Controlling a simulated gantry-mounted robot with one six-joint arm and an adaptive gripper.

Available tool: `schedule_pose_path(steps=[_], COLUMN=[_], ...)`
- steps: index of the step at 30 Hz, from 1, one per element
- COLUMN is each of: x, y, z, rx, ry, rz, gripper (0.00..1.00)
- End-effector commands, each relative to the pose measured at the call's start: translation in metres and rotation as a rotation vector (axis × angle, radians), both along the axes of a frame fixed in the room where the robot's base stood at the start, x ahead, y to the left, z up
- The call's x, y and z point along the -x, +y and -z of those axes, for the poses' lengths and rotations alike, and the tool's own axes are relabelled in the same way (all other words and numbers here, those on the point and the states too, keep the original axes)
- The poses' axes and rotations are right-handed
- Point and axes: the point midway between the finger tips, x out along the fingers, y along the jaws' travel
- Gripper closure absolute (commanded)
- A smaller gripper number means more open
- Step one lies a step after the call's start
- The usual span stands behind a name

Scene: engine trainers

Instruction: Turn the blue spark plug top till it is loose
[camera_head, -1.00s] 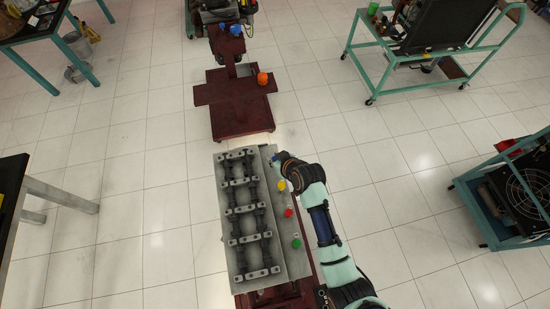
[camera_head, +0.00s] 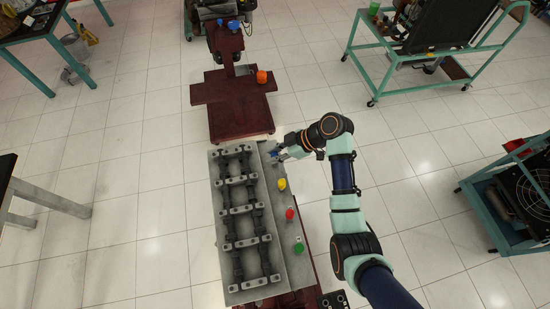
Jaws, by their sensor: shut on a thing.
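The blue spark plug top (camera_head: 273,155) shows as a small patch of blue at the far right end of the grey engine head (camera_head: 217,225). My gripper (camera_head: 277,154) is at this blue top, coming in from the right, and is shut on it. The fingers hide much of the top, and I cannot tell whether it still sits in its hole. Along the same right edge of the head stand a yellow top (camera_head: 282,184), a red top (camera_head: 290,213) and a green top (camera_head: 299,247).
A dark red stand (camera_head: 240,105) is beyond the head, with an orange object (camera_head: 262,77) and a blue object (camera_head: 233,26) on it. Teal carts stand at the upper right (camera_head: 369,88) and right (camera_head: 503,241). Open tiled floor (camera_head: 140,190) lies left of the head.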

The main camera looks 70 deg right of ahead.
Motion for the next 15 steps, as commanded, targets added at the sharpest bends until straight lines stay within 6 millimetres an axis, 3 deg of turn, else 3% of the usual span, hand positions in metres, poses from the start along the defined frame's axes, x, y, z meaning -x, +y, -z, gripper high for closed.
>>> schedule_pose_path(steps=[1,8,15], x=[0.0,0.0,0.0], y=[-0.001,-0.002,-0.001], z=[0.009,0.009,-0.003], rx=[-0.001,0.0,-0.004], ry=[0.003,0.003,0.007], rz=[-0.04,-0.259,-0.469], gripper=[1.0,1.0,1.0])
